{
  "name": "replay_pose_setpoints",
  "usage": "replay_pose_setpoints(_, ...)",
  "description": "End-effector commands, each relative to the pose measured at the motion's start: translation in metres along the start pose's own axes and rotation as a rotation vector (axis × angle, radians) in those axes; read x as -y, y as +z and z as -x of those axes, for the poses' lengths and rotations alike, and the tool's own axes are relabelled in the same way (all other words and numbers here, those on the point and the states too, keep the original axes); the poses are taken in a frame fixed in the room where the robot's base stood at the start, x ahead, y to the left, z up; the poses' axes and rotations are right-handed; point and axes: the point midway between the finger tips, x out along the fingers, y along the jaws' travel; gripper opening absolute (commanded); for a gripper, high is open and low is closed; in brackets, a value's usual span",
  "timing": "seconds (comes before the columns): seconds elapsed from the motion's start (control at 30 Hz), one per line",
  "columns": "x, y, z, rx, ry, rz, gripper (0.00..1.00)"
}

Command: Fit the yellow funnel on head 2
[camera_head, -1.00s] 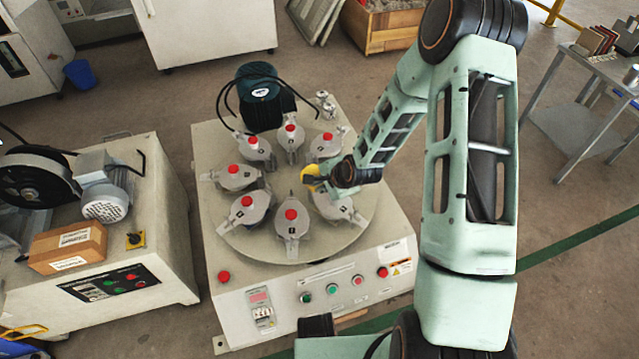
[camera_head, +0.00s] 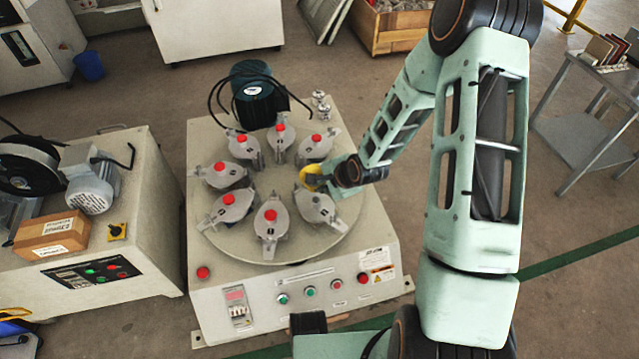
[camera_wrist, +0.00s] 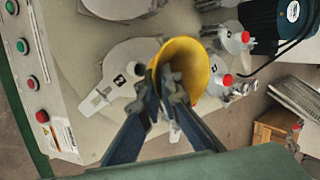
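The yellow funnel (camera_head: 311,177) is at my gripper (camera_head: 335,179), over the right side of the round turntable. In the wrist view my gripper's fingers (camera_wrist: 168,84) close on the near side of the yellow funnel (camera_wrist: 203,62), whose wide mouth faces the camera. Head 2 (camera_wrist: 135,70), a grey cover marked "2", lies left of the funnel there and shows no red knob. In the head view the knobless grey head (camera_head: 316,206) is just below the funnel. The funnel's lower end is hidden, so I cannot tell its height over the turntable.
Several other grey heads with red knobs, such as one at the front (camera_head: 270,222), ring the turntable. A dark green motor (camera_head: 257,92) with cables stands behind them. The machine's front panel (camera_head: 310,292) has buttons. A machine with a cardboard box (camera_head: 52,236) stands left.

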Motion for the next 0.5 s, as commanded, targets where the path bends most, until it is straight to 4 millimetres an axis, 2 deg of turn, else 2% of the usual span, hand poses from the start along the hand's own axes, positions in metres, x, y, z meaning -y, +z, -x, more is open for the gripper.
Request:
replay_pose_setpoints(0.27, -0.001, 0.001, 0.001, 0.004, 0.0, 0.001, 0.0)
replay_pose_setpoints(0.5, -0.008, 0.0, -0.009, 0.004, 0.001, 0.0, 0.0)
